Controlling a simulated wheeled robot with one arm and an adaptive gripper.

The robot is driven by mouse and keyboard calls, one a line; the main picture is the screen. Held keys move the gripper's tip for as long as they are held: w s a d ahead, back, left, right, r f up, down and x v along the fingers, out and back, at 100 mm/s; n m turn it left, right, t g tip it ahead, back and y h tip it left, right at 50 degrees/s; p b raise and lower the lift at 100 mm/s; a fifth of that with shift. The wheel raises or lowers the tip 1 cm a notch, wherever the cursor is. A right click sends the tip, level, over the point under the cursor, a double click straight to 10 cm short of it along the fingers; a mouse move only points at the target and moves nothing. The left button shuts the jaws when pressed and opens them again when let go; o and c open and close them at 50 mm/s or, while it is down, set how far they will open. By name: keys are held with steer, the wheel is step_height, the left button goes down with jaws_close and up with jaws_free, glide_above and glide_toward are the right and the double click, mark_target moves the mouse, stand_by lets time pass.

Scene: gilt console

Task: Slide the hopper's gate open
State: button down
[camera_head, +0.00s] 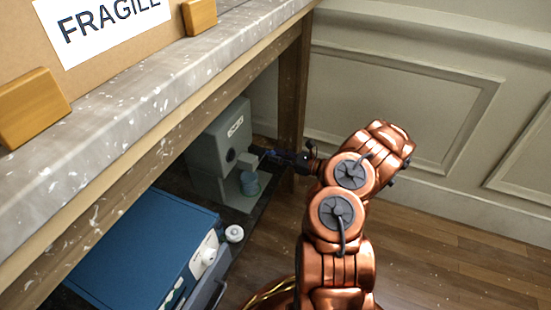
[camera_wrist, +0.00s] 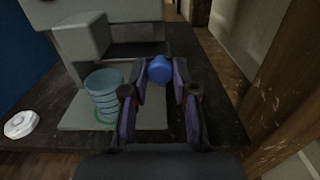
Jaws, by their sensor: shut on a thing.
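The grey-green hopper (camera_head: 222,137) stands on the low shelf under the console, near the far leg. It also shows in the wrist view (camera_wrist: 130,28). A blue knob (camera_wrist: 160,69), apparently the gate's handle, sits at the hopper's front right. My gripper (camera_wrist: 161,76) is shut on this knob, with one finger on each side. In the head view my gripper (camera_head: 272,156) reaches the hopper's front from the right. A blue translucent cup (camera_wrist: 103,95) stands on the hopper's base below the spout, left of my fingers. The gate's plate and how far it has slid cannot be made out.
The wooden leg (camera_head: 293,95) stands close behind my gripper. A blue box-shaped unit (camera_head: 140,250) and a white round piece (camera_head: 234,233) lie nearer on the shelf. The console top (camera_head: 150,95) overhangs the hopper. Open floor lies to the right.

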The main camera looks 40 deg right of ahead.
steer(key=shift+w+d, duration=0.25)
steer(key=shift+d, duration=0.2)
steer(key=shift+w+d, duration=0.2)
steer(key=shift+d, duration=0.25)
steer(key=c, duration=0.9)
jaws_free()
steer(key=v, duration=1.2)
steer(key=shift+a, duration=0.1)
